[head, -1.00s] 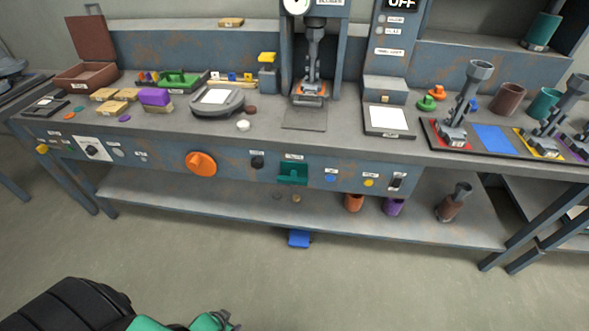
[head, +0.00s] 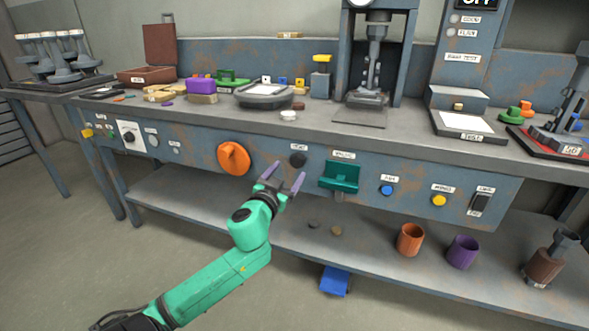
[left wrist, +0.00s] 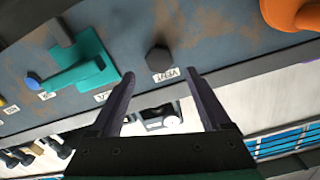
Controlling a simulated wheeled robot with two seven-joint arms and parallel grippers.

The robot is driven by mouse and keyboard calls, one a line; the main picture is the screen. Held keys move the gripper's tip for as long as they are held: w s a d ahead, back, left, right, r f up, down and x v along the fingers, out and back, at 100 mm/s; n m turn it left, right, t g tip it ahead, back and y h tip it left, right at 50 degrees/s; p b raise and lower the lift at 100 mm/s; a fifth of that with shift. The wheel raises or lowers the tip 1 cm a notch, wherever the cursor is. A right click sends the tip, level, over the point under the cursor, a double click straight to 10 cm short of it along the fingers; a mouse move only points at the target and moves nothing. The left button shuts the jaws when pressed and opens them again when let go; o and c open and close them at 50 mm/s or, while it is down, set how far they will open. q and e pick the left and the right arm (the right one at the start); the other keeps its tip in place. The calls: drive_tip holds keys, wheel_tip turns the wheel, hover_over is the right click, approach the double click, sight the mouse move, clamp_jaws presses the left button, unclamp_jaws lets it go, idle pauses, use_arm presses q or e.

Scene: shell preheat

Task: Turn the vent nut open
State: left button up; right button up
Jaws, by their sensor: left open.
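The vent nut is a dark hexagonal knob (head: 298,159) on the bench's front panel, between the orange knob and the green lever. It also shows in the left wrist view (left wrist: 159,60), with a white label reading VENT beside it. My left gripper (head: 284,178) is open and empty, just in front of the panel and a little below and left of the nut in the head view. In the left wrist view its two fingers (left wrist: 160,85) point toward the panel with the nut beyond and between their tips, apart from them. My right gripper is not in view.
The large orange knob (head: 234,158) is left of the nut and the green lever (head: 340,177) right of it, both jutting from the panel. The bench top (head: 230,114) overhangs above; a lower shelf (head: 380,240) holds cups.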

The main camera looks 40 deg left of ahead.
sight(296, 162)
use_arm(q)
drive_tip(key=x, duration=0.5)
drive_tip(key=shift+w+a, duration=0.1)
drive_tip(key=shift+w, duration=0.1)
clamp_jaws()
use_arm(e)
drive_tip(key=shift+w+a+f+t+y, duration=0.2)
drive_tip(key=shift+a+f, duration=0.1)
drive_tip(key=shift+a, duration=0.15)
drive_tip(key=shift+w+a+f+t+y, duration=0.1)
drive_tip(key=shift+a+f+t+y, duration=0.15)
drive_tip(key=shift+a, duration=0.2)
